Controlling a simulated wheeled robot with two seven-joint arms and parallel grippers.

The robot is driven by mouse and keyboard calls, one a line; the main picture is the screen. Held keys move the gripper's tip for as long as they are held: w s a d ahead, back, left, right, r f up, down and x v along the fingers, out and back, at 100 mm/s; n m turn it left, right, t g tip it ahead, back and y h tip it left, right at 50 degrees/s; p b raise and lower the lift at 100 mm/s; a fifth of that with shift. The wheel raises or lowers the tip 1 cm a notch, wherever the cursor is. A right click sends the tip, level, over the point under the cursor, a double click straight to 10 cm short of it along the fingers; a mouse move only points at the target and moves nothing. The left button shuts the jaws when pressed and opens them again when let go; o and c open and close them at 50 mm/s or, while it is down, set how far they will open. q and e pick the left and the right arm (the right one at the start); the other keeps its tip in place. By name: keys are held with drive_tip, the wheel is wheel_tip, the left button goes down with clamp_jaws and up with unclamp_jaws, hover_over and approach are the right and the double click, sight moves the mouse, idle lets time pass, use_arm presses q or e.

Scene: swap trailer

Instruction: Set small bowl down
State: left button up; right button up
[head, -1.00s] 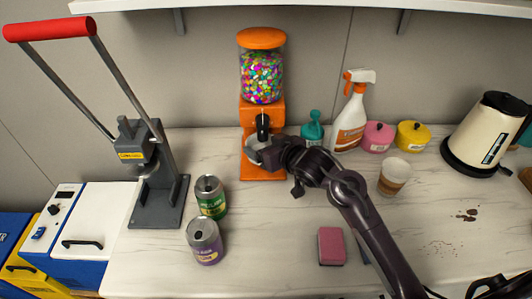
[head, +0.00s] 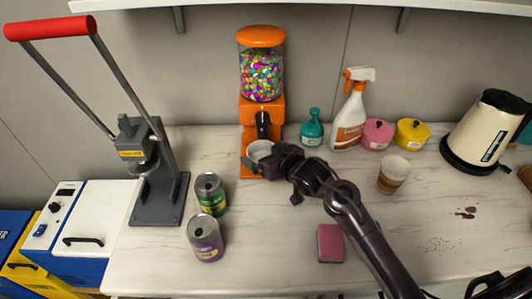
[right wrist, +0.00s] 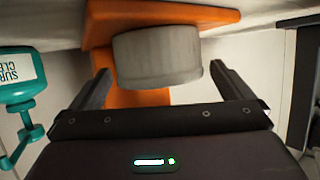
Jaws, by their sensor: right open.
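The small bowl (head: 259,149), pale grey, stands at the front of the orange candy dispenser (head: 262,108), under its black spout. In the right wrist view the bowl (right wrist: 157,57) appears against the dispenser's orange base. My right gripper (head: 264,161) is open at the bowl, reaching in from the right. In the right wrist view its two fingers (right wrist: 159,76) lie on either side of the bowl, with gaps between them and its wall. The gripper hides part of the bowl in the head view. My left gripper is not in view.
Two cans (head: 211,194) (head: 205,238) stand left of the arm, near a grey press (head: 158,195). A pink sponge (head: 330,243) lies near the front.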

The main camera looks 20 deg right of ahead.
drive_tip(key=shift+r, duration=0.1)
drive_tip(key=shift+s+r, duration=0.15)
drive_tip(key=v, duration=1.1)
drive_tip(key=shift+s, duration=0.35)
drive_tip(key=shift+d+r, duration=0.1)
drive_tip(key=shift+r, duration=0.05)
